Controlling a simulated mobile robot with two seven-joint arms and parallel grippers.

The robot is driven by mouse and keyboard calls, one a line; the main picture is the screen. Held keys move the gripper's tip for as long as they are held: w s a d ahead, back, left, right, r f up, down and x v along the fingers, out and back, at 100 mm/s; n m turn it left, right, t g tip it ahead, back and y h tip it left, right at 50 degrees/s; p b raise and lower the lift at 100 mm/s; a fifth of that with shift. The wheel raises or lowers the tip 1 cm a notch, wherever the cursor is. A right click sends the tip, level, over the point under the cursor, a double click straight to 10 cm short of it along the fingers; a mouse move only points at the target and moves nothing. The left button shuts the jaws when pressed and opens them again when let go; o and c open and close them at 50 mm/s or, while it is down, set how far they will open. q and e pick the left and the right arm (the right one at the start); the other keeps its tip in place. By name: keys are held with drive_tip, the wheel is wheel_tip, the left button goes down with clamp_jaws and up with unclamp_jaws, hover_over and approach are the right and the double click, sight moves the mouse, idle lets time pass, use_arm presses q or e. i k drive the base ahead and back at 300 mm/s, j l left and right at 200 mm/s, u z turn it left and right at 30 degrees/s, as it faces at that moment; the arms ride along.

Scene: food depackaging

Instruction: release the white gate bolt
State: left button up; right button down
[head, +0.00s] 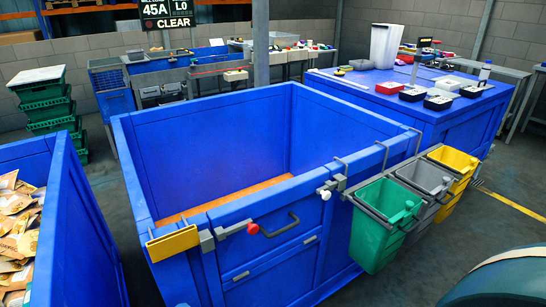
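The white gate bolt (325,194) shows as a white knob on a grey fitting. It sits at the top of the front wall of the large blue bin (150,190), right of the gate's dark handle (281,226). A similar bolt with a red knob (253,228) sits left of the handle. I cannot tell from this view how far either bolt is engaged. The gate panel looks upright and in line with the front wall. Neither of my grippers is in view, and nothing touches the white knob.
Green (372,238), grey (424,178) and yellow (460,160) small bins hang close to the right of the white bolt. A yellow plate (173,244) is on the bin's front left corner. Another blue bin (85,245) with packages stands left. Floor (430,262) shows in front.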

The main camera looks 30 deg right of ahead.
sight(326, 195)
drive_tip(key=i+l+z, duration=0.15)
drive_tip(key=z, duration=1.2)
